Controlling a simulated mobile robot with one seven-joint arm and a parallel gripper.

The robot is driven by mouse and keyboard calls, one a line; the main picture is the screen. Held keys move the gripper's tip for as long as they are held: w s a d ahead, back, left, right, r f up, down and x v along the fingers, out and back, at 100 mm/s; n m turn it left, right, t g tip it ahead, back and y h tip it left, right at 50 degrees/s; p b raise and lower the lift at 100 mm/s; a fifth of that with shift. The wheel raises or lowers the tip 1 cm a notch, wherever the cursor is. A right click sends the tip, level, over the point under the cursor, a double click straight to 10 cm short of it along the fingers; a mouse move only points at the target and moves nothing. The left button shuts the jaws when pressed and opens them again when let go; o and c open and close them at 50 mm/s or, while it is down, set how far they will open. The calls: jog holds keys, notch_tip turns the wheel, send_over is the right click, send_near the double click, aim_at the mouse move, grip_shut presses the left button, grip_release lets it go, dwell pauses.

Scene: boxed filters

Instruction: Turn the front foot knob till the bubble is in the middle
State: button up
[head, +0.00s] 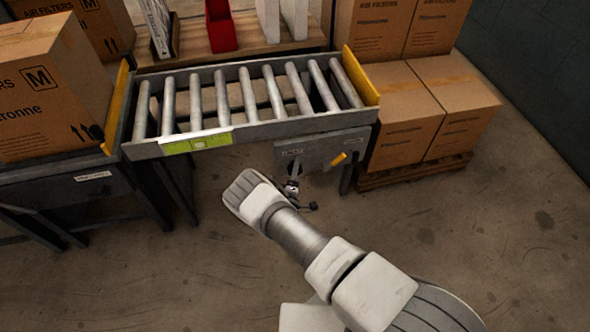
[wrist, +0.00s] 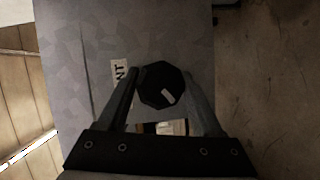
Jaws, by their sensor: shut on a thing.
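The front foot knob (wrist: 160,88) is a dark faceted knob with a pale mark toward its lower right. It sits on a grey panel beside a label (wrist: 122,78) on which "NT" is readable. My gripper (wrist: 162,76) has one finger on each side of the knob and is shut on it. In the head view my gripper (head: 292,187) is at the panel (head: 320,149), small and partly hidden by my arm. A green level strip (head: 197,143) is on the conveyor's front rail. A small pale spot shows near its middle; I cannot tell the bubble's exact place.
The roller conveyor (head: 250,98) is behind the panel, with yellow end plates. A yellow lever (head: 340,158) sticks out of the panel right of the knob. Cartons (head: 405,118) are stacked at the right, and a large carton (head: 50,90) stands at the left. The floor in front is clear.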

dwell(0.3)
jog(key=o, duration=1.4)
jog(key=s+p, duration=0.1)
jog(key=s, duration=0.4)
jog(key=s+a+p, duration=0.1)
jog(key=s+p, duration=0.1)
jog(key=s, duration=0.4)
jog(key=s+r+p, duration=0.1)
jog(key=s, duration=0.5)
jog(key=shift+s+a+p, duration=0.15)
jog(key=shift+a+p, duration=0.2)
jog(key=shift+a, duration=0.05)
